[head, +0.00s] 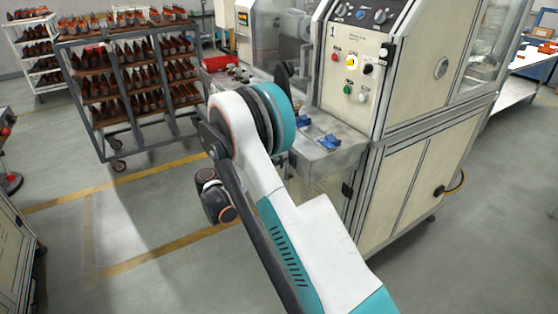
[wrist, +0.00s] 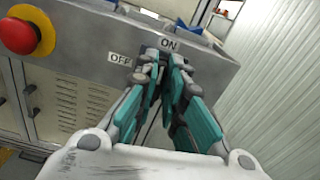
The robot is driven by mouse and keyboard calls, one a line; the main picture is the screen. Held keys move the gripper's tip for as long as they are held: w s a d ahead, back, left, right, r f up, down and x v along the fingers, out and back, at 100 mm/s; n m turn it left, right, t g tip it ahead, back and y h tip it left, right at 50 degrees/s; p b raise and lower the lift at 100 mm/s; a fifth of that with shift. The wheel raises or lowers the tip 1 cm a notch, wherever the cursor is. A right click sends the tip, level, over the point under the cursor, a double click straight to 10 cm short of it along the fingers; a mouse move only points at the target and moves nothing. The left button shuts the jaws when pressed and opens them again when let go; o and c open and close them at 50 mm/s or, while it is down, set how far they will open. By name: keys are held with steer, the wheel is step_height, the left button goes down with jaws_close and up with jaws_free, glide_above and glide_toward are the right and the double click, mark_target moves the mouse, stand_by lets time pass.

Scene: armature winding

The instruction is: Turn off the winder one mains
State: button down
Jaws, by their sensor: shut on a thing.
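Winder one (head: 348,75) is the cream machine marked "1" at upper centre right in the head view. In the wrist view, its grey front panel carries an OFF label (wrist: 121,58) and an ON label (wrist: 168,43). My gripper (wrist: 162,62) is at the panel between and just below these labels, with its fingers closed together on the mains switch. The fingers hide most of the switch, so I cannot tell which way its handle points. In the head view my arm hides the gripper and the switch.
A red mushroom button (wrist: 18,35) on a yellow base sits left of the labels. Blue parts (head: 328,141) lie on the winder's ledge. A cart (head: 107,100) with several copper-coloured parts stands at left. The floor (head: 140,235) left of my arm is clear.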

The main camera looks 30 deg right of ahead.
steer(key=n+b, duration=0.1)
steer(key=n, duration=0.4)
steer(key=n+b, duration=0.1)
steer(key=n, duration=0.5)
steer(key=w+f+n+b, duration=0.1)
steer(key=n, duration=0.4)
steer(key=shift+f, duration=0.1)
steer(key=shift+n, duration=0.4)
steer(key=c, duration=1.7)
jaws_free()
steer(key=shift+a, duration=0.15)
steer(key=a, duration=1.2)
steer(key=shift+s, duration=0.15)
